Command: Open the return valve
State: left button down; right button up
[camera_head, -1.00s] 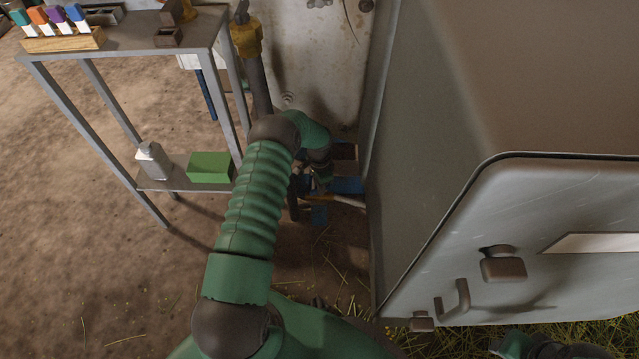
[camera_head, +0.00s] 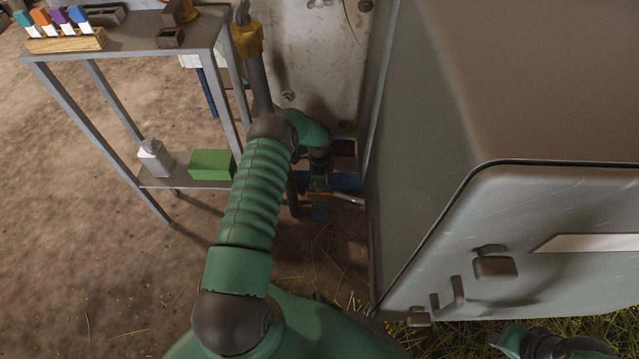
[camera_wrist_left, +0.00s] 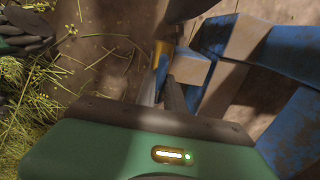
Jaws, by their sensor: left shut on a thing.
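My left arm reaches down between the shelf and the large grey cabinet, and my left gripper (camera_head: 320,192) is low beside blue pipework (camera_head: 346,182). In the left wrist view the gripper's fingers (camera_wrist_left: 168,88) are shut around a narrow yellow piece (camera_wrist_left: 160,50), which looks like the return valve's handle. Blue pipe parts (camera_wrist_left: 226,38) stand right beside the fingers. In the head view the wrist hides most of the valve, and its body and the handle's exact angle are hard to make out.
The grey cabinet (camera_head: 430,130) stands close on the right of the arm. A rusty white panel (camera_head: 315,60) is behind. Bare ground lies in front of the shelf.

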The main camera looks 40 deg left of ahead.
pick_arm(q)
jog(key=c, duration=1.5)
grip_release()
jog(key=shift+o, duration=0.2)
jog(key=shift+r, duration=0.1)
notch_tip(320, 180, up, 16)
jog(key=p, duration=0.8)
jog(key=shift+r, duration=0.25)
